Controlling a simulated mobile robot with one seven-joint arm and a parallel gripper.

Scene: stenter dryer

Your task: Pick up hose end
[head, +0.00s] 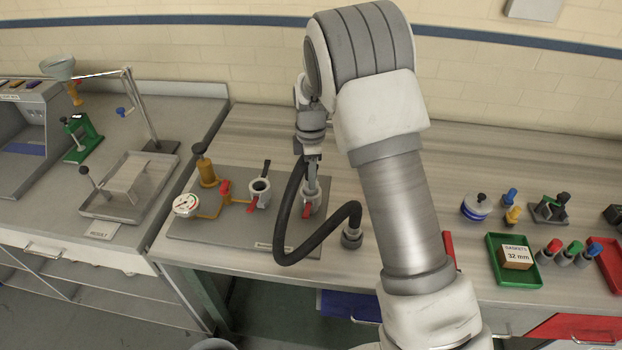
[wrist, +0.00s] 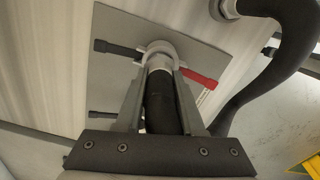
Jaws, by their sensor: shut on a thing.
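The black hose (head: 284,215) loops from my gripper down over the front of the grey plate and back up to a round grey fitting (head: 352,238) on the bench. My gripper (head: 312,190) points down and is shut on the hose end (wrist: 160,105), a black cylinder between the two fingers in the wrist view. The fingertips are right at a pale grey coupling (wrist: 158,52) with a red lever (wrist: 198,80) and a black lever (wrist: 117,48). Whether the hose end is seated in the coupling or just above it, I cannot tell.
On the grey plate (head: 195,225) left of my gripper stand a pressure gauge (head: 186,204), brass piping and a second coupling (head: 259,192). My arm hides part of the bench's middle. A green tray (head: 495,270) and small coloured parts lie to the right. The bench behind is clear.

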